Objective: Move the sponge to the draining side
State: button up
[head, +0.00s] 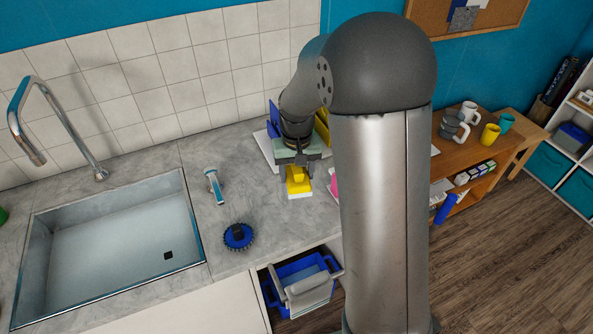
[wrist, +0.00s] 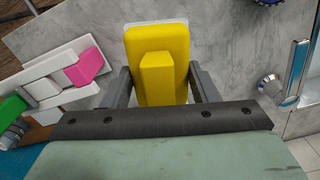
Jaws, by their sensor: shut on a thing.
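The sponge (head: 298,183) is a yellow block with a yellow raised grip and a white underside. In the head view it is at or just above the grey counter, right of the sink (head: 120,245); I cannot tell whether it touches the counter. My gripper (head: 296,170) points down at it. In the wrist view the yellow sponge (wrist: 157,55) lies between the two dark fingers (wrist: 160,85), which are shut on its raised grip. No part of the counter is clearly marked as a draining side.
A white holder with pink and green pieces (wrist: 50,75) is close by. Blue and yellow items stand behind my gripper. A drawer below is open, holding a blue caddy (head: 268,290).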

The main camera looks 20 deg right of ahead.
jog(key=shift+f+b, duration=2.05)
jog(key=shift+f, duration=0.95)
jog(key=shift+f+b, duration=0.4)
jog(key=shift+f, duration=0.1)
jog(key=shift+f, duration=0.15)
jog(key=shift+f+b, duration=0.55)
jog(key=shift+f, duration=0.1)
jog(key=shift+f+b, duration=0.55)
jog(key=shift+f, duration=0.15)
